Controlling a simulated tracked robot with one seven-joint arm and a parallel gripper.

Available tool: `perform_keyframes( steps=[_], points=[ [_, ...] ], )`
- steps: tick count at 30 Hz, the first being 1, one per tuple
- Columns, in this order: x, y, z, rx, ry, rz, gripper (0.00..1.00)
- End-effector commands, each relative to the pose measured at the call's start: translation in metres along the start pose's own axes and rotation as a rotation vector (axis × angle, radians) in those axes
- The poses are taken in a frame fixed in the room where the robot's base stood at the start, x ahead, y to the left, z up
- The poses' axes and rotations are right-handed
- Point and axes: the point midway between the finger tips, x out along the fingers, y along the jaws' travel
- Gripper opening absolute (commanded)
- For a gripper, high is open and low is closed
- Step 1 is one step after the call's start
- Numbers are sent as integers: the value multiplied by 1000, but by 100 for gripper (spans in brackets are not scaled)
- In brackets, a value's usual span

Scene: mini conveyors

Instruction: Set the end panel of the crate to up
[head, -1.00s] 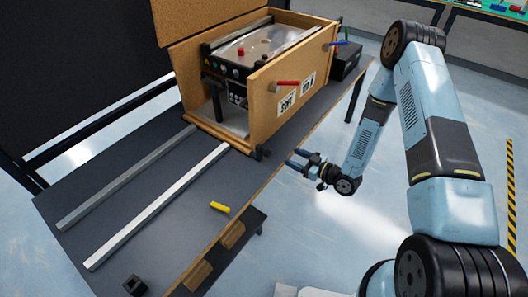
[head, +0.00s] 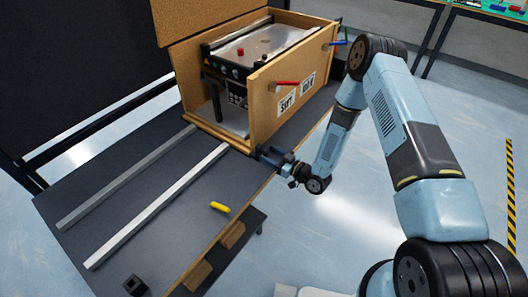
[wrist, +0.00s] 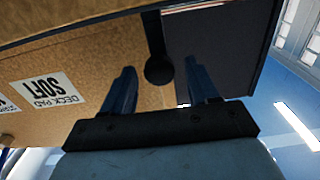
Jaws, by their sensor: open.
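The open-topped wooden crate (head: 283,92) stands at the table's far end with a machine (head: 250,50) inside. Its near end is open, and no upright panel shows there. I cannot tell where the end panel lies. My gripper (head: 266,155) is open at the crate's lower near corner. In the wrist view, a black knob on a dark bar (wrist: 158,70) lies between the two open fingers, and no grip on it shows. The crate's side wall (wrist: 70,75) with its "DECK PAD SOFT" label fills the left of that view. Red (head: 288,83) and blue (head: 337,43) handles stick out of the side wall.
Two light rails (head: 160,200) run along the dark table (head: 100,195) from the crate's open end. A yellow handle (head: 219,206) and a small black block (head: 135,286) lie nearer. Wooden blocks (head: 232,235) sit at the table edge. Open floor lies right.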

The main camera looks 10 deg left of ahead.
Motion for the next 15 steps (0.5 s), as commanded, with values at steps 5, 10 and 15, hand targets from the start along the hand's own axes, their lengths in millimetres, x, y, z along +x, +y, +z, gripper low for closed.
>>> perform_keyframes(
  steps=[5,10,15],
  points=[
    [24,0,0,-1,0,-1,59],
    [36,0,0,-1,0,0,59],
    [39,0,0,-1,0,0,59]
  ],
)
